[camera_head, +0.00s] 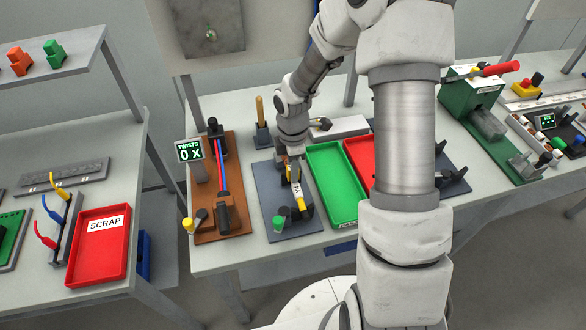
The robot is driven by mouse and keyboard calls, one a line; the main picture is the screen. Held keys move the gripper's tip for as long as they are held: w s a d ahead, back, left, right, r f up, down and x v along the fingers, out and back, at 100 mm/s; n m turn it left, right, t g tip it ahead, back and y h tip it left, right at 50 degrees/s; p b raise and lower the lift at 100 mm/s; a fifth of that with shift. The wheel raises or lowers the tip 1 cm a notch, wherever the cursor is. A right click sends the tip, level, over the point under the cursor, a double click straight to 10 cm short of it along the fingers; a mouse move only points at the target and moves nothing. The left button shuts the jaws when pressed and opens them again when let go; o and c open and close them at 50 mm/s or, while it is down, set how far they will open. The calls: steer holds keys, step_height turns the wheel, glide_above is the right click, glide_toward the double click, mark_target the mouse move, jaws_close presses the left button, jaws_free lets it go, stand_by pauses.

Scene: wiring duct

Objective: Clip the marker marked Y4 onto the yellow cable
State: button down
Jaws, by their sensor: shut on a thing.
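A dark blue-grey board (270,191) lies on the table in front of my arm, with dark posts on it. A short yellow cable (301,207) runs along it, held at its near end by a dark post. My gripper (291,172) points down over the board, right at the cable. It is shut on a small white marker (296,188) with dark lettering, which is at the cable. The lettering is too small to read surely. I cannot tell whether the marker is around the cable or only against it. The fingertips are partly hidden.
A green tray (318,151) and a red tray (352,143) stand close to the right. A brown board (236,158) with red and blue cables and a counter display (189,151) is at left. A red scrap tray (76,271) is on the left table.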

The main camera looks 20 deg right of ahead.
steer(key=shift+f, duration=0.2)
stand_by(0.5)
steer(key=shift+r, duration=0.2)
stand_by(0.5)
steer(key=shift+d+p, duration=0.15)
steer(key=shift+p, duration=0.2)
stand_by(0.3)
steer(key=shift+f, duration=0.25)
stand_by(0.4)
steer(key=shift+r, duration=0.3)
steer(key=shift+r+p, duration=1.85)
steer(key=shift+r, duration=0.15)
